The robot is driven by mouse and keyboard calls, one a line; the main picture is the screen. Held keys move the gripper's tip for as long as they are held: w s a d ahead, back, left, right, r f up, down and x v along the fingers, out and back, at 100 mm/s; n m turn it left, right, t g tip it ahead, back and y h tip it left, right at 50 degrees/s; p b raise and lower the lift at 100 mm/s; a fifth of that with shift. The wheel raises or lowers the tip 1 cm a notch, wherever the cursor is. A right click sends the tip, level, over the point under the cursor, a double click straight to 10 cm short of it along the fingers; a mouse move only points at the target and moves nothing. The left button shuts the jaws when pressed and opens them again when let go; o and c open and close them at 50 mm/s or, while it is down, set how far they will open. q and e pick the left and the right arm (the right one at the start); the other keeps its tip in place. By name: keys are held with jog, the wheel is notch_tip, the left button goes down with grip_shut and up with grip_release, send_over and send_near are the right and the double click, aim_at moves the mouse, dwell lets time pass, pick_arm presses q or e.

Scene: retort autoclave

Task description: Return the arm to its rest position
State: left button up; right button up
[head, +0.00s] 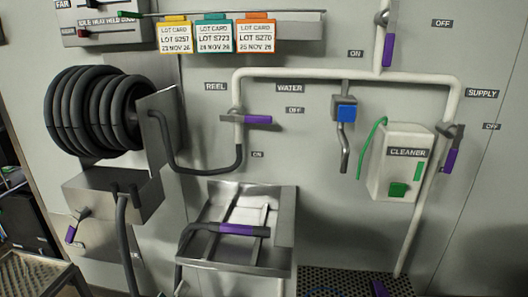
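Neither my left nor my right gripper shows in the head view, and no part of my arms can be made out. I face a grey wall panel with a hose reel (92,112) at the left, a steel sink (285,235) at the lower middle and white piping (345,75) at the right. A dark hose end with a purple grip (238,230) lies across the sink. How open or shut my grippers are cannot be seen.
Valves with purple handles sit by the REEL label (215,86) and SUPPLY label (481,93). A white CLEANER box (400,165) and a blue-headed tap (344,108) project from the wall. Lot cards (214,34) hang at the top. A perforated platform (345,282) is lower right.

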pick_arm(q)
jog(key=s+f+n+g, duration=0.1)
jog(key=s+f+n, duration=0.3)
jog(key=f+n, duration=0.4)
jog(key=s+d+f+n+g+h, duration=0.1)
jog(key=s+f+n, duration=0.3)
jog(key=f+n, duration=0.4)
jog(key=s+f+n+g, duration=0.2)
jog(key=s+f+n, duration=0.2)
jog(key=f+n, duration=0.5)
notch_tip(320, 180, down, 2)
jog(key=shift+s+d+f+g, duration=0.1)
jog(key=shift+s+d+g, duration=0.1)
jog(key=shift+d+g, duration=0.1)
